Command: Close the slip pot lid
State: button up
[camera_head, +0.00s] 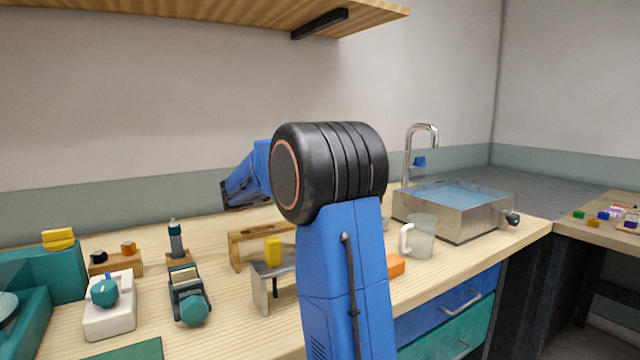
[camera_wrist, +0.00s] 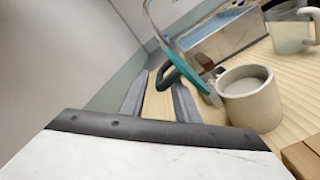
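The slip pot (camera_wrist: 252,102) is a beige round cup with pale grey slip showing inside, right of my gripper in the wrist view. Its teal lid (camera_wrist: 188,62) stands raised and tilted beside the rim, so the pot is open. A dark loop handle (camera_wrist: 170,72) sticks out from the lid toward my fingertips. My gripper (camera_wrist: 160,80) has its two grey fingers apart with bare wood showing between them. The handle's end is close to the fingertips; I cannot tell if they touch. In the head view my arm hides the pot and the gripper.
A steel sink (camera_head: 455,212) with water and a tap (camera_head: 420,140) stands right of my arm. A clear mug (camera_head: 421,238) and an orange block (camera_head: 396,265) are near it. Wooden stands (camera_head: 235,252) and small tools crowd the left. A shelf (camera_head: 200,15) hangs above.

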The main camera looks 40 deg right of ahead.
jog(key=shift+x, duration=0.8)
